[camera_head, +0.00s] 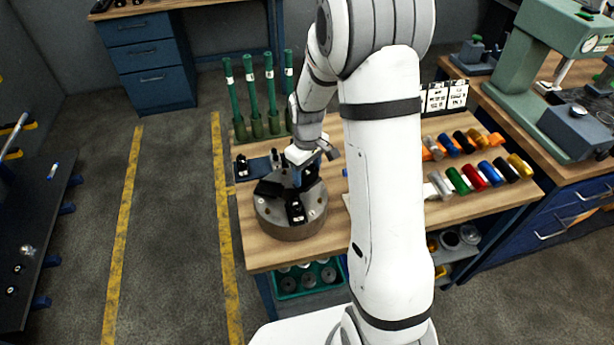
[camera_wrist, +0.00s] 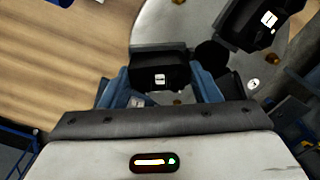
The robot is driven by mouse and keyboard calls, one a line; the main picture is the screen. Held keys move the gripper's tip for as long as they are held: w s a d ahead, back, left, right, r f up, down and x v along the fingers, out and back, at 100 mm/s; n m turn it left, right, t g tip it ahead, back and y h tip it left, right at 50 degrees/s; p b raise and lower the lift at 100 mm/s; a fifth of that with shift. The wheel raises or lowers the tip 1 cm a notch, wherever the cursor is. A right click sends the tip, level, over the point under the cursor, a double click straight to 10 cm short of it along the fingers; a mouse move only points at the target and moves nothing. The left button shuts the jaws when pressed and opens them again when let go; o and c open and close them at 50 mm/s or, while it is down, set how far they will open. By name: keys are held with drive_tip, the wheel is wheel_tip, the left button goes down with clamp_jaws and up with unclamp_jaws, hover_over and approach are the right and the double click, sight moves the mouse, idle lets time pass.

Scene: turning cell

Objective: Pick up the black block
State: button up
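Black blocks with small white labels sit as jaws on a round grey chuck (camera_head: 285,228) on the wooden bench. The front block (camera_head: 296,212) and a left one show in the head view. My gripper (camera_head: 298,178) is over the chuck, pointing down. In the wrist view, one black block (camera_wrist: 160,72) lies between the two blue fingers of my gripper (camera_wrist: 160,88). The fingers are apart on either side of it; firm contact is not clear. Another black block (camera_wrist: 250,22) is at the upper right, on the chuck's face (camera_wrist: 185,15).
Several coloured cylinders (camera_head: 465,180) lie in rows to the right on the bench. Green posts (camera_head: 252,95) stand at its back left. A dark blue tray (camera_head: 250,168) is beside the chuck. A green machine (camera_head: 535,65) stands far right. Bare wood shows left of the chuck.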

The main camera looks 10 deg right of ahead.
sight(307, 172)
drive_tip(key=c, duration=0.8)
wheel_tip(307, 172, up, 10)
drive_tip(key=shift+r+b, duration=0.1)
drive_tip(key=shift+b, duration=0.85)
